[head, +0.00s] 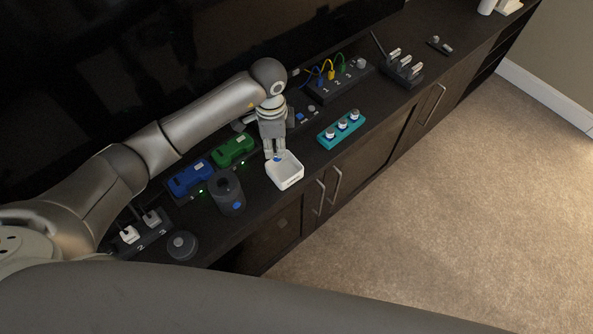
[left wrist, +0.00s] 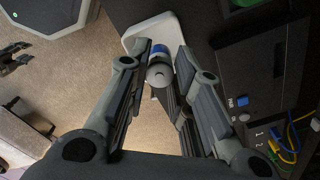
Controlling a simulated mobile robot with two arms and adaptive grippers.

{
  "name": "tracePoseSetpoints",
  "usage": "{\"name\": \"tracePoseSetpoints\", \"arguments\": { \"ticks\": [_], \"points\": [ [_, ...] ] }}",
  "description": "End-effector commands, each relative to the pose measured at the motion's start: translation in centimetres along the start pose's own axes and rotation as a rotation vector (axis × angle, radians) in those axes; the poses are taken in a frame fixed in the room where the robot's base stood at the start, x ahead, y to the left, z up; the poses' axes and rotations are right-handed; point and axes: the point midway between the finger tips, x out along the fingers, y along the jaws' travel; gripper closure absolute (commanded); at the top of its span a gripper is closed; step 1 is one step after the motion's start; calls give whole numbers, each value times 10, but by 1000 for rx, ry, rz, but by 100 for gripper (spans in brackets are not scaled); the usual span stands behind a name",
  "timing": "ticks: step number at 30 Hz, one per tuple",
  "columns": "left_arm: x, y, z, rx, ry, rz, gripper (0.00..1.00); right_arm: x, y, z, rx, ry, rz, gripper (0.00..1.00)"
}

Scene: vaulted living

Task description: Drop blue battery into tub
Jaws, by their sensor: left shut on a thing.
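The white square tub (head: 286,181) stands near the front edge of the dark cabinet top. My left gripper (head: 274,156) points down over the tub's back left side. It is shut on the blue battery (head: 278,159), of which only a small blue bit shows in the head view. In the left wrist view the battery (left wrist: 158,73) is a small cylinder with a blue band and a grey end, between the fingertips (left wrist: 160,62). The white tub (left wrist: 143,36) shows behind it there. I cannot tell whether the battery touches the tub.
Blue (head: 189,180) and green (head: 233,149) packs sit in chargers left of the tub. A cable block (head: 337,83) is farther back.

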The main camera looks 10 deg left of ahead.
Motion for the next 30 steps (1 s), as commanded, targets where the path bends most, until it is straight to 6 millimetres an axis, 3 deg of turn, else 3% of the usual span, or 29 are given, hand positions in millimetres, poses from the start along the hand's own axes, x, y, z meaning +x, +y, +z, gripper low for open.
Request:
{"name": "tracePoseSetpoints", "arguments": {
  "ticks": [16,27,28,30],
  "points": [
    [55,-1,0,-1,1,0,100,50,0,0,0,6,0,60],
    [60,-1,0,-1,1,0,100,53,0,0,0,7,1,60],
    [60,-1,0,-1,1,0,78,53,0,0,0,7,1,60],
    [60,-1,0,-1,1,0,68,53,0,0,0,7,1,60]
  ]
}}
